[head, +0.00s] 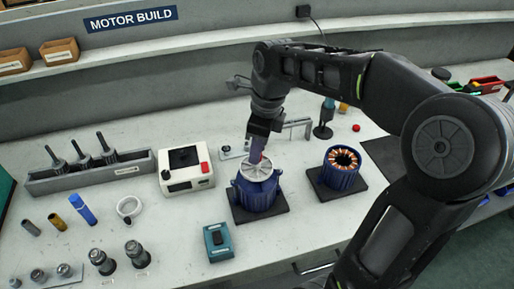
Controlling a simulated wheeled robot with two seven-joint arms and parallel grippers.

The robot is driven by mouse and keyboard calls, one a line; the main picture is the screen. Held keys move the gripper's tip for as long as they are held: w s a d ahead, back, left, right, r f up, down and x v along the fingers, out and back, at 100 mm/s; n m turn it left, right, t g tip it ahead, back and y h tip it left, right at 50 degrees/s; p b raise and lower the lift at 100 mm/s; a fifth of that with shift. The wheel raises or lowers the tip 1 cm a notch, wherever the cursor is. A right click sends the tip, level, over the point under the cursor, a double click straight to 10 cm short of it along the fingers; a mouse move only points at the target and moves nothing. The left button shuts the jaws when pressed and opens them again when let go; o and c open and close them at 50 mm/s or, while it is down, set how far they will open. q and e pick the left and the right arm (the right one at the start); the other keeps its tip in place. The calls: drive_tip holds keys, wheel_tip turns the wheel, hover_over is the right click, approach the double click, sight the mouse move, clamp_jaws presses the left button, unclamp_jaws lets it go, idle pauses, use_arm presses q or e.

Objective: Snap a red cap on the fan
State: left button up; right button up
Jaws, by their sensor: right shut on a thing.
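The fan (258,172) is a pale grey spoked disc on top of a blue motor housing (256,194), which stands upright on a dark square pad. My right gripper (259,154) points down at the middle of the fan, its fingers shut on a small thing. A trace of red shows between the fingertips, which fits a red cap, mostly hidden by the fingers. I cannot tell whether it touches the fan's hub. Another small red piece (356,127) lies on the bench at the back right. My left gripper is not in view.
A second blue motor housing (340,173) with copper windings stands open on its pad to the right. A white tester box (186,169) and a teal device (218,242) stand to the left. A rack of shafts (90,176) and several loose parts are farther left.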

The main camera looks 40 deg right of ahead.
drive_tip(key=shift+f+b, duration=0.5)
drive_tip(key=shift+f, duration=0.35)
idle(2.0)
drive_tip(key=o, duration=1.3)
wheel_tip(320, 180, up, 5)
drive_tip(key=p, duration=0.4)
